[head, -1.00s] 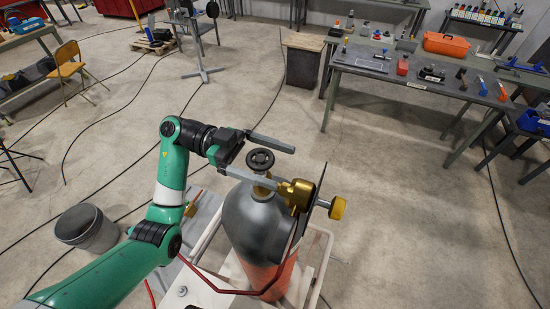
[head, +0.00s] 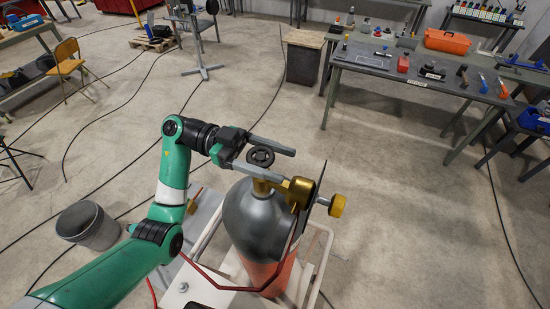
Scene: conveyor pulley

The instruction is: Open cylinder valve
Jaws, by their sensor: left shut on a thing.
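The grey gas cylinder (head: 258,222) with an orange-red lower part stands upright on a white-framed cart. On its top is a brass valve with a black round handwheel (head: 260,156). A brass regulator (head: 300,190) with a yellow knob (head: 337,205) sticks out to the right of the valve. My left gripper (head: 289,165) reaches in from the left, its two long grey fingers on either side of the handwheel. It is shut on the handwheel, with the wheel nearer the finger bases than the tips. The valve stem is partly hidden behind the near finger. My right gripper is out of view.
A red hose (head: 215,285) loops from the regulator around the cylinder's front. A grey bucket (head: 88,226) stands on the floor at left. A workbench (head: 430,90) with tools is at the back right. The floor right of the cylinder is clear except for cables.

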